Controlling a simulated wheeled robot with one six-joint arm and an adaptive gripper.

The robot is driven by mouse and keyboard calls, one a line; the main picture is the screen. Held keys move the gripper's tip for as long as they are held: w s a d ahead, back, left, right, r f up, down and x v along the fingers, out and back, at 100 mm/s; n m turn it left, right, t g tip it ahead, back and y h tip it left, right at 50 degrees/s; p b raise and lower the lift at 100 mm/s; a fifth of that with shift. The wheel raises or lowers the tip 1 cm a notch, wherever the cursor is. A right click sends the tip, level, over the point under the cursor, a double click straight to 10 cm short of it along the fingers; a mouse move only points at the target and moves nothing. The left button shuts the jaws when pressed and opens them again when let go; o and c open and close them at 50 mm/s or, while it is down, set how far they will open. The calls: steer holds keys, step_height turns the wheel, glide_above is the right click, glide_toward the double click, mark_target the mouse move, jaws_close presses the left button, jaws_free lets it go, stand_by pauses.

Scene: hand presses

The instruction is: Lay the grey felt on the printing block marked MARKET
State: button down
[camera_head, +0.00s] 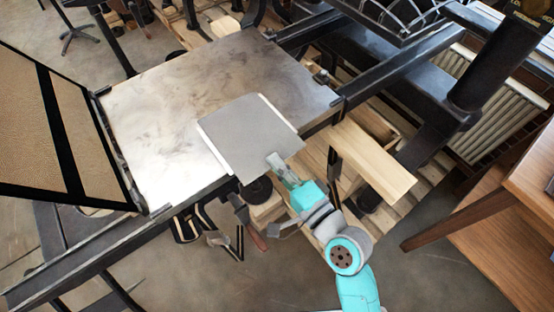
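The grey felt (250,139) is a flat square sheet over the near right part of the metal press bed. Its near corner overhangs the bed's edge. A thin whitish edge (215,152) shows under its left side and along its upper right side; I cannot tell whether this is the printing block or paper. No MARKET lettering is visible. My gripper (275,161) is at the felt's near right edge, one finger lying over its top. It looks shut on that edge, with the lower finger hidden. I cannot tell whether the felt touches what lies beneath.
The press bed (150,110) is bare to the left and behind. A hinged tan panel in a black frame (60,130) stands open at left. Black press rails and a roller (425,130) are at right. A wooden plank (375,165) and a brown table (500,210) are near right.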

stand_by(0.4)
steer(key=c, duration=1.1)
jaws_free()
steer(key=shift+v, duration=3)
